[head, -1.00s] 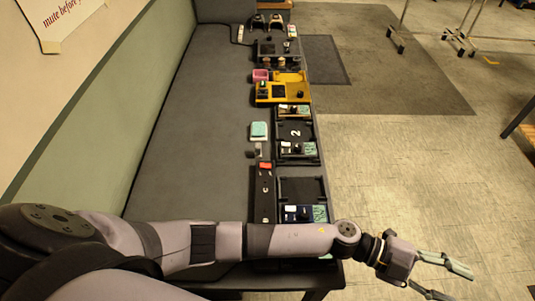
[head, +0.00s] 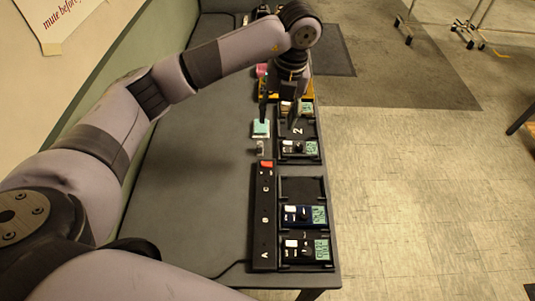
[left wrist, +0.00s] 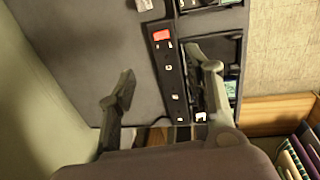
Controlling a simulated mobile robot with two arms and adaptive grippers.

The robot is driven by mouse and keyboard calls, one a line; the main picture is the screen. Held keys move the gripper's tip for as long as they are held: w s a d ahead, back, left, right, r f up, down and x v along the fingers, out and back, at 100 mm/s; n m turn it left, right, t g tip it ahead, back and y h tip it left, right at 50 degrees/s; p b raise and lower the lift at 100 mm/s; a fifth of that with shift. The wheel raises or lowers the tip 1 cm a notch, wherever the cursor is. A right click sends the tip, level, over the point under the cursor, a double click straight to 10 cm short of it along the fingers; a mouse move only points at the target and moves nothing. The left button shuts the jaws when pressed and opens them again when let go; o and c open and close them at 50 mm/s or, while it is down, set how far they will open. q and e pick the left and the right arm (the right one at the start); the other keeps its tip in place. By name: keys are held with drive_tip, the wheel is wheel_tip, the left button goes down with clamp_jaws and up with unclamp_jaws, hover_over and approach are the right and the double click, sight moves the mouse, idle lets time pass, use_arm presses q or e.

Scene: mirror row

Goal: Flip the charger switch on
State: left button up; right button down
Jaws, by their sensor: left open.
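The charger is a long black strip (head: 263,222) lying along the bench, with letters on its top. Its red switch (head: 267,164) is at the far end. In the left wrist view the strip (left wrist: 173,72) runs between my open fingers, and the red switch (left wrist: 161,35) lies ahead of the fingertips. My left gripper (head: 281,113) points down, open and empty, over the bench beyond the switch in the head view. It also shows in the left wrist view (left wrist: 161,65). I cannot tell the switch position. My right gripper is not in view.
Black trays with small devices (head: 305,214) stand right of the strip, and a tray marked 2 (head: 310,131) is farther off. A teal-topped block (head: 261,128) lies near the left finger. The grey bench (head: 205,150) is clear to the left.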

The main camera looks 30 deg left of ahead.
sight(267, 162)
use_arm(q)
drive_tip(key=f+p, duration=0.1)
drive_tip(key=f, duration=0.4)
drive_tip(key=a+f+p, duration=0.1)
drive_tip(key=f, duration=0.4)
drive_tip(key=s+a+f+p, duration=0.1)
drive_tip(key=f, duration=0.4)
drive_tip(key=shift+f, duration=0.95)
drive_tip(key=shift+c, duration=0.4)
